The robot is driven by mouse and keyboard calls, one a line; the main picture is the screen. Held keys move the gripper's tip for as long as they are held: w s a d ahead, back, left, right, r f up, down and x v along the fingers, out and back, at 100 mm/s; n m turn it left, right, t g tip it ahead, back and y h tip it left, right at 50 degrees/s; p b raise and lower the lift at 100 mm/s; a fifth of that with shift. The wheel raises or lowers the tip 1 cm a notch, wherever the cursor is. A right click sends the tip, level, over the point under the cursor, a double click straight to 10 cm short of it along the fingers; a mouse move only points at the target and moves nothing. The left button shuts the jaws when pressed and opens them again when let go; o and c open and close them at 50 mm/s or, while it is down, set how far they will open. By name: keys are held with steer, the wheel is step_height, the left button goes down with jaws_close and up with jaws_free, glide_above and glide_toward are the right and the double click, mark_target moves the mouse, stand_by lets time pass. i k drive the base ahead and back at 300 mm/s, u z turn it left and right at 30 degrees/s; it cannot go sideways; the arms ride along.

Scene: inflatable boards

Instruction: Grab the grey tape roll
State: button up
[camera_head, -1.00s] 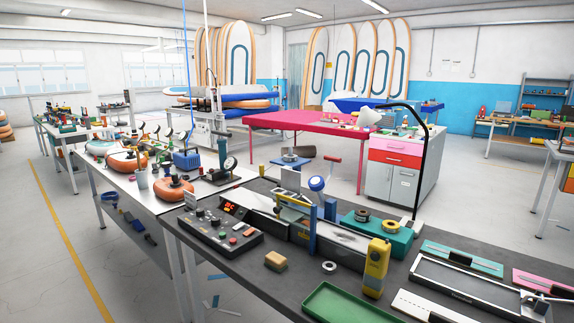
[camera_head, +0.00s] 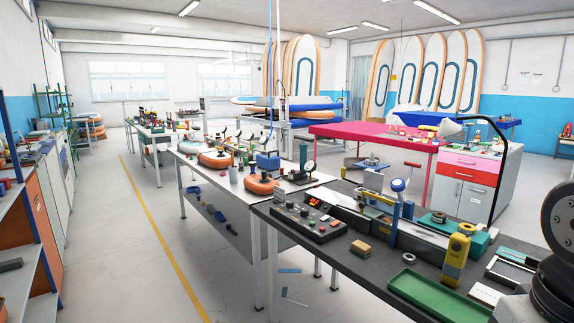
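A small grey ring (camera_head: 408,258), which looks like the grey tape roll, lies flat on the dark workbench (camera_head: 375,272). It sits between a tan block on its left and a yellow handheld device on its right, behind a green tray. Two more rolls, one dark (camera_head: 439,216) and one brownish (camera_head: 466,228), rest on a teal case behind it. A black rounded part of my arm fills the right edge, over the bench's right end. My gripper's fingers do not show.
The green tray (camera_head: 424,290), tan block (camera_head: 360,248), yellow device (camera_head: 457,257) and teal case (camera_head: 480,243) surround the ring. A control box (camera_head: 308,220) and a blue-framed machine stand behind. Open floor (camera_head: 130,240) lies left of the benches, beside shelving.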

mark_target(368, 163)
steer(key=u, duration=1.3)
steer(key=i, duration=3.4)
steer(key=z, duration=2.9)
steer(key=i, duration=0.55)
steer(key=z, duration=0.1)
